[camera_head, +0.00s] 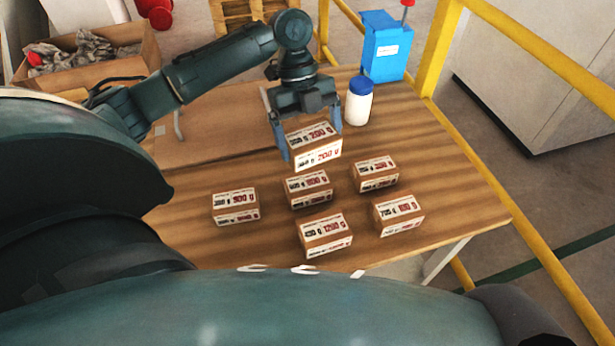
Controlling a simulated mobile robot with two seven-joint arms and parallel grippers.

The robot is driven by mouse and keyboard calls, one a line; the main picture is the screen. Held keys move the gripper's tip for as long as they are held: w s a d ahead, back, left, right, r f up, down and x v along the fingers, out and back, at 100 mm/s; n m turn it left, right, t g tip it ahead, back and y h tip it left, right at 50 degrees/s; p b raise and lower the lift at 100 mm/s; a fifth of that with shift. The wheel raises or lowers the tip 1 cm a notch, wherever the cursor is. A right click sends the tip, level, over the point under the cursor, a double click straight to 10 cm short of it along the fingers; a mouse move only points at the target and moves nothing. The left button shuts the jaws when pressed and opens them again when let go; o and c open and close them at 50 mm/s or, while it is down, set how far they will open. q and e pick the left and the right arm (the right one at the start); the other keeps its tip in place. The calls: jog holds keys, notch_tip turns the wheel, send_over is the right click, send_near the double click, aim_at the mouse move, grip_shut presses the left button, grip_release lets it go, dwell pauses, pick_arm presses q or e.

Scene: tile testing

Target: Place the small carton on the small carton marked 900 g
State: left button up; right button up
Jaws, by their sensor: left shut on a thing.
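My left gripper (309,140) is shut on a small brown carton with white labels and red and black print (316,148). It holds this carton above the wooden table, at the back of the group of cartons. Several similar small cartons stand below: a left one (235,206), a middle one (307,188), a back right one (376,173), a right one (398,213) and a front one (324,234). Their print is upside down and too small to read surely, so I cannot tell which is marked 900 g. My right gripper is out of view.
A white bottle with a blue cap (359,101) stands just right of my left gripper. A blue container (385,47) is behind it. A brown board (215,127) lies at the table's back left. Yellow rails (443,50) run beyond the table (450,205). Its right front is clear.

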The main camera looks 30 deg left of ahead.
pick_arm(q)
jog(key=shift+a+r+m+g, duration=0.2)
jog(key=shift+a+m+g, duration=0.1)
jog(key=shift+m, duration=0.6)
jog(key=shift+f, duration=0.3)
jog(key=shift+y, duration=0.3)
notch_tip(320, 180, down, 9)
jog(key=shift+f+b, duration=0.2)
jog(key=shift+b, duration=0.1)
jog(key=o, duration=1.1)
jog(key=shift+f, duration=0.1)
jog(key=v, duration=1.2)
